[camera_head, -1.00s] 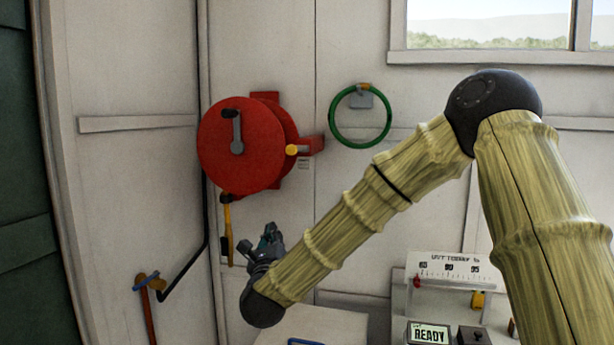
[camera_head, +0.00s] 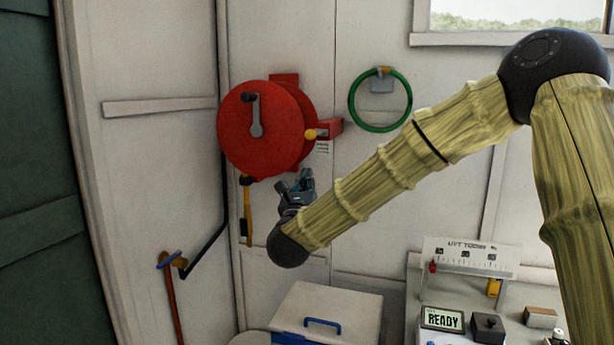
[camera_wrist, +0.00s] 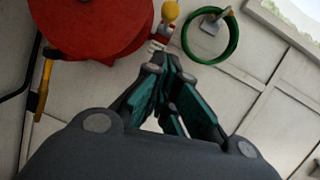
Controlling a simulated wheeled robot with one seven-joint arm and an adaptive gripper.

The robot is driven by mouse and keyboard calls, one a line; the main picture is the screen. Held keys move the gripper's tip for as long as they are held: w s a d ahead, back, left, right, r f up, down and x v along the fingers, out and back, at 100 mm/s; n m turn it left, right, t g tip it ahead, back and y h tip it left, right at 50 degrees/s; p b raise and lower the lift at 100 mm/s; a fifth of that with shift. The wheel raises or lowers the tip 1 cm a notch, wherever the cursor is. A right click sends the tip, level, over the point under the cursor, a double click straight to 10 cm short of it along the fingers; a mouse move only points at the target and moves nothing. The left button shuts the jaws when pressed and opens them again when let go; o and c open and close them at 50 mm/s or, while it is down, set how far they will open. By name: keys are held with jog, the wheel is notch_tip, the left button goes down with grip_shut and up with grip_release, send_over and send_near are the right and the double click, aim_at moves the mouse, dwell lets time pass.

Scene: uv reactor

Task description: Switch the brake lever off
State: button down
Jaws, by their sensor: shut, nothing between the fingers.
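A red hose reel (camera_head: 262,135) is mounted on the white wall and also fills the upper left of the wrist view (camera_wrist: 90,22). A lever with a yellow knob (camera_head: 311,134), which looks like the brake lever, sticks out at the reel's right side by a red bracket. The knob shows at the top of the wrist view (camera_wrist: 170,12), beyond my fingertips. My gripper (camera_head: 298,181) is below the knob in the head view, apart from it. In the wrist view my gripper (camera_wrist: 171,72) is shut and empty, its fingers pointing up toward the lever.
A grey crank with a black knob (camera_head: 255,115) is on the reel's face. A green ring (camera_head: 380,128) hangs to the right. A yellow-handled tool (camera_head: 246,215) hangs below the reel. A white box (camera_head: 325,305) and a bench with a READY display (camera_head: 442,319) stand below.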

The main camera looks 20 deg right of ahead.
jog(key=w+d+r+p, duration=0.3)
jog(key=w+r+p, duration=0.2)
jog(key=w, duration=0.3)
jog(key=shift+d+r+p, duration=0.15)
jog(key=shift+r+p, duration=0.2)
jog(key=shift+p, duration=0.2)
jog(key=shift+w, duration=0.1)
